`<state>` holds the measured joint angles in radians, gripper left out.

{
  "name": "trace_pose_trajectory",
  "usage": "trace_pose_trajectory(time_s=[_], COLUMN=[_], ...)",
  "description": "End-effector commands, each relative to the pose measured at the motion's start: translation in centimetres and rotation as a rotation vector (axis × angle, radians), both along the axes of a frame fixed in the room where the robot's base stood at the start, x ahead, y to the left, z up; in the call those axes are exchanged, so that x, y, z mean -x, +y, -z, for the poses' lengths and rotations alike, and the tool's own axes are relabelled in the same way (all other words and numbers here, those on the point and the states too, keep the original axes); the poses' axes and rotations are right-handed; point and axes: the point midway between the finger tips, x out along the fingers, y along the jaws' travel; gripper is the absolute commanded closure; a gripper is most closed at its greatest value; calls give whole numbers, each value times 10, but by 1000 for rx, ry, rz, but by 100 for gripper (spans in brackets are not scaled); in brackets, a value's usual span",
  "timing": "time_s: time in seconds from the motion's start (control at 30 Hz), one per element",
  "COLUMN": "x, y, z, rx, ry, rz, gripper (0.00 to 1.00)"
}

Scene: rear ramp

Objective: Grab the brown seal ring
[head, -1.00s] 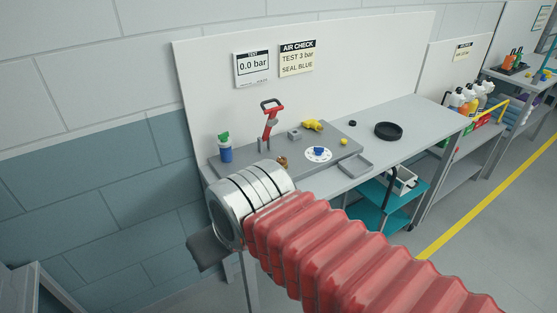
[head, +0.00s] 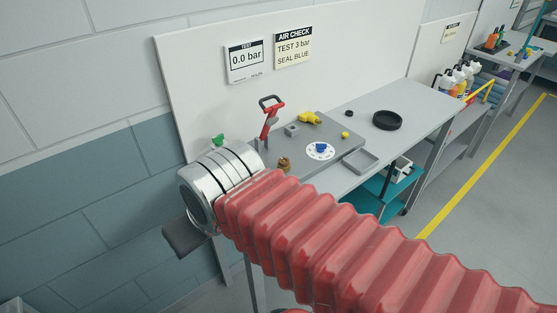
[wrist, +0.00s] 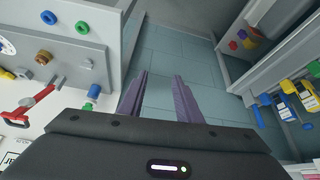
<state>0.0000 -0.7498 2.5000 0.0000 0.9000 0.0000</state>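The brown seal ring (head: 284,163) lies on the grey plate on the workbench, just beyond my arm in the head view. In the wrist view the brown ring (wrist: 43,57) is at the left, near a red-handled lever. My gripper (wrist: 160,84) has its two purple fingers apart, with only floor visible between them. It is to the right of the ring in the wrist view, beyond the bench edge, and touches nothing I can see. In the head view the fingers are hidden.
On the plate are a blue ring on a white disc (head: 320,151), a red lever (head: 270,117), a yellow part (head: 309,118) and a grey block (head: 291,130). A green ring (wrist: 82,27) lies near the bench edge.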

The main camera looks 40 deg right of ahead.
Motion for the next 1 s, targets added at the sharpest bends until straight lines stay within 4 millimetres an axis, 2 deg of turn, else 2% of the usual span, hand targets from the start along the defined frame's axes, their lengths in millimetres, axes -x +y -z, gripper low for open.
trace_pose_trajectory(time_s=[0.23,0.47,0.67,1.0], x=[0,-1,-6,-28], y=[0,-2,-9,-29], z=[0,5,22,49], rx=[0,-42,-198,-596], ry=[0,23,97,218], rz=[0,50,239,699], gripper=[68,52,52,52])
